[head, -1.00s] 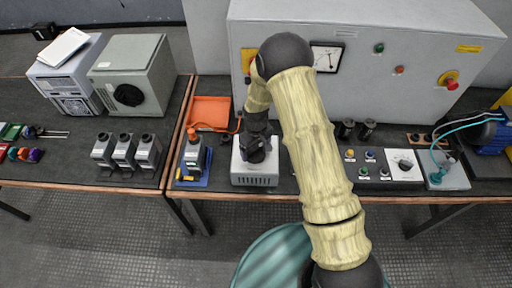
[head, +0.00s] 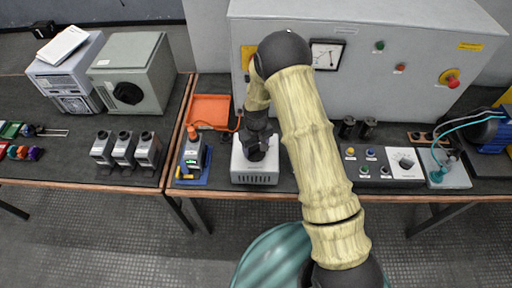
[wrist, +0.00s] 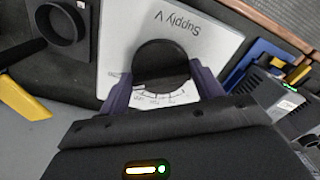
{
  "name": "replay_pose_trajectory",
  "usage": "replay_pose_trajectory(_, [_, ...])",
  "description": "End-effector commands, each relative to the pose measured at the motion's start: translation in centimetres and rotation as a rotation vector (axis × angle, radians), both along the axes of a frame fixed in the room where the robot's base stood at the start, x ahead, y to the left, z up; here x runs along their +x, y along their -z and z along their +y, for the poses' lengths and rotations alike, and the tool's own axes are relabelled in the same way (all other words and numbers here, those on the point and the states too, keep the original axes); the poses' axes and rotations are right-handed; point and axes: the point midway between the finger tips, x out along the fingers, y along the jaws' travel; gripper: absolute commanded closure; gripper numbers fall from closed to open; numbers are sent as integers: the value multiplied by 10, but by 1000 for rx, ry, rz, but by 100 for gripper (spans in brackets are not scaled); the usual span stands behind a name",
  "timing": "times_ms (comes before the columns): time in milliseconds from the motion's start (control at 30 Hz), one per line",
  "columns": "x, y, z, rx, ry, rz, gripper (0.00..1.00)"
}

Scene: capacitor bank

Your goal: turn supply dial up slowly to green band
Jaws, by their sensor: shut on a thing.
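The supply dial is a round black knob (wrist: 160,62) on a pale plate (wrist: 215,45) marked "Supply V", with a printed scale around it in the wrist view. My gripper (wrist: 158,84) has its two purple fingers on either side of the knob and is shut on it. In the head view my gripper (head: 257,153) reaches down onto the light grey supply box (head: 255,176) and hides the knob. A panel meter (head: 326,56) with a white face is on the grey cabinet behind. Its needle is too small to read, and I cannot make out a green band.
A grey unit on a blue tray (head: 205,178) stands just left of the supply box. An orange tray (head: 210,108) lies behind it. Dark cylinders, small coloured terminals and a white dial plate (head: 406,163) are right of my arm. A red knob (head: 452,81) is on the cabinet.

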Motion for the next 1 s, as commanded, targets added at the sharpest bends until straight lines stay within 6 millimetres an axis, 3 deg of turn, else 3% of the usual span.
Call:
replay_pose_trajectory(133, [0,0,0,-1,-1,1,57])
replay_pose_trajectory(167, [0,0,0,-1,-1,1,33])
replay_pose_trajectory(267, [0,0,0,-1,-2,1,13])
replay_pose_trajectory(667, [0,-4,0,1,-2,-1,13])
replay_pose_trajectory(1000, [1,-50,0,1,-1,-4,13])
